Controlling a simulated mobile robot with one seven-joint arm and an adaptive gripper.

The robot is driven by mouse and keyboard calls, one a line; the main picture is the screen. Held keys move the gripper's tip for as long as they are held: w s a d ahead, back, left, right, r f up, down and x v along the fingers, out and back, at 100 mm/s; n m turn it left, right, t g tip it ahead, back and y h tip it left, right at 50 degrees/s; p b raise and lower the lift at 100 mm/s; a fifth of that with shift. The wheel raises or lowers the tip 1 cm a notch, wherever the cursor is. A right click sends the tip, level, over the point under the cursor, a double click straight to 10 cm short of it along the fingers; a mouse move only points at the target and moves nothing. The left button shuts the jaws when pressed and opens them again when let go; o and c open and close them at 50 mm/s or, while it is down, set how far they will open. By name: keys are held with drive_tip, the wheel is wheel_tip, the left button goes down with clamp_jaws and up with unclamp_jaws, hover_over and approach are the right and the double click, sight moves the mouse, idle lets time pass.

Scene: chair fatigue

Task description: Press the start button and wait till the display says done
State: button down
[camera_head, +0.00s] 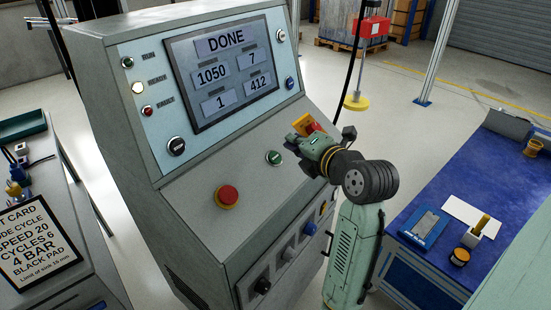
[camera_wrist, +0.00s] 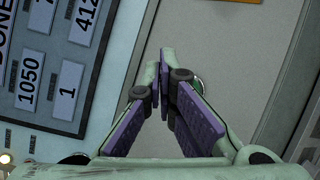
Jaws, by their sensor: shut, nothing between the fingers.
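The grey control console carries a display (camera_head: 226,72) that reads DONE at the top, with 1050, 7, 1 and 412 below. Part of the display (camera_wrist: 62,62) shows at the left of the wrist view. A green button (camera_head: 274,158) sits on the sloped panel under the display. My gripper (camera_head: 293,146) is shut and empty, just right of the green button and apart from it in the head view. In the wrist view its fingertips (camera_wrist: 166,55) meet over the panel. A round rim behind the right finger (camera_wrist: 199,84) is mostly hidden.
A red mushroom button (camera_head: 228,195) stands on the panel to the left. A card (camera_head: 38,243) stands on the left bench. A blue bench (camera_head: 415,190) with small items is at the right.

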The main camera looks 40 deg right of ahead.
sight(275, 157)
drive_tip(key=shift+w+a+f+b, duration=0.1)
drive_tip(key=shift+w+f+b, duration=0.2)
drive_tip(key=shift+f+b, duration=0.25)
drive_tip(key=shift+w+a+f+b, duration=0.1)
drive_tip(key=shift+w+f+b, duration=0.2)
drive_tip(key=shift+f, duration=0.35)
drive_tip(key=shift+w+a+f+b, duration=0.1)
drive_tip(key=shift+w+f+b, duration=0.3)
drive_tip(key=shift+b, duration=0.15)
drive_tip(key=shift+f, duration=0.1)
drive_tip(key=shift+w+f+b, duration=0.2)
drive_tip(key=shift+f+b, duration=0.1)
drive_tip(key=shift+b, duration=0.4)
drive_tip(key=shift+w+a+f+b, duration=0.2)
drive_tip(key=shift+f+b, duration=0.1)
drive_tip(key=shift+b, duration=0.25)
idle(0.4)
drive_tip(key=shift+d+r, duration=0.1)
idle(0.3)
drive_tip(key=shift+s+d+r, duration=0.1)
drive_tip(key=shift+s+r, duration=0.3)
drive_tip(key=shift+r, duration=0.15)
drive_tip(key=shift+r, duration=0.1)
